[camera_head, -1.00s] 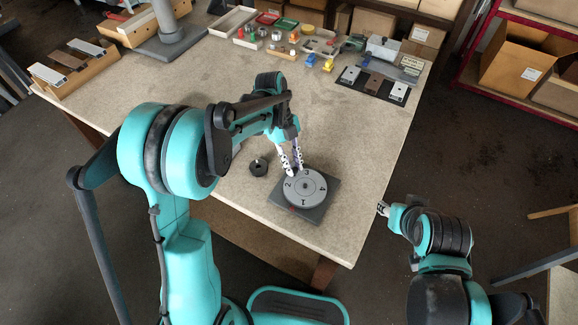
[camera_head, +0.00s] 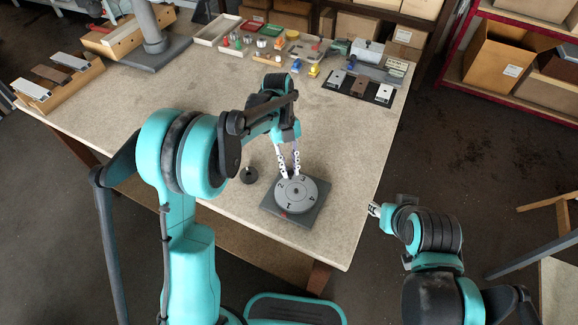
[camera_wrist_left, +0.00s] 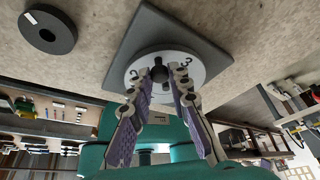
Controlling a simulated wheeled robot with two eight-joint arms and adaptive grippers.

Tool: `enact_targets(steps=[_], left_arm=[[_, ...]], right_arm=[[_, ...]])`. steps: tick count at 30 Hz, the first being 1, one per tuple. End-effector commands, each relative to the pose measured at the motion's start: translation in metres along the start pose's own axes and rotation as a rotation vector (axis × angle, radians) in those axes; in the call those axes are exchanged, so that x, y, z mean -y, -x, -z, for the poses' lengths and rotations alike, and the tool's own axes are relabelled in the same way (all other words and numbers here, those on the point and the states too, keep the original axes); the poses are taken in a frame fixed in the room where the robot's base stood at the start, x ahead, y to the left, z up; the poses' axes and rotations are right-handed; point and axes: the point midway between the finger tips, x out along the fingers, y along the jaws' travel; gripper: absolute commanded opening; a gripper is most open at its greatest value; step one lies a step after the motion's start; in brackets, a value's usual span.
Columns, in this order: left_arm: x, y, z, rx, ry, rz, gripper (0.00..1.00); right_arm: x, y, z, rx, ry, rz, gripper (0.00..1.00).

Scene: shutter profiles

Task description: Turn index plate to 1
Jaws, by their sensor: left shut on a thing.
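The index plate (camera_head: 307,203) is a round grey disc with numbers 1 to 4, on a dark square base (camera_head: 317,211) with a red mark on its front side. The 1 faces the front left, close to the red mark. My left gripper (camera_head: 289,175) reaches down at the disc's far side, between 2 and 3. In the left wrist view its fingertips (camera_wrist_left: 167,72) close around a dark peg (camera_wrist_left: 159,74) on the disc (camera_wrist_left: 135,72); the fingers partly hide it. My right gripper (camera_head: 374,209) is off the table's right edge, too small to judge.
A black ring-shaped part (camera_head: 249,176) lies on the table left of the base. Trays with small coloured parts (camera_head: 240,40) and a dark mat with plates (camera_head: 357,88) are at the back. The table's front edge is close to the base.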

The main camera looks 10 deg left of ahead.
Motion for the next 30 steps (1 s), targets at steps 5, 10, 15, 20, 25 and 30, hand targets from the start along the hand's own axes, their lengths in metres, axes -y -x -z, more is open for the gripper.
enact_targets(steps=[5, 10, 15, 20, 25, 30], left_arm=[[0.001, -0.002, 0.001, -0.001, -0.002, 0.001, 0.0], [0.001, -0.001, 0.0, 0.0, -0.001, 0.001, 0.39], [0.0, -0.001, 0.0, 0.0, -0.001, 0.001, 0.39], [0.0, 0.008, 0.0, 0.0, 0.0, 0.001, 0.39], [0.001, 0.039, 0.0, 0.0, -0.001, 0.001, 0.39], [0.001, 0.077, 0.0, 0.0, 0.0, 0.002, 0.39]], right_arm=[[0.0, 0.0, 0.0, 0.0, 0.0, 0.0, 0.4], [0.0, 0.0, 0.0, 0.0, 0.0, 0.0, 0.4], [0.0, 0.0, 0.0, 0.0, 0.0, 0.0, 0.4], [0.0, 0.0, 0.0, 0.0, 0.0, 0.0, 0.4], [0.0, 0.0, 0.0, 0.0, 0.0, 0.0, 0.4], [0.0, 0.0, 0.0, 0.0, 0.0, 0.0, 0.4]])
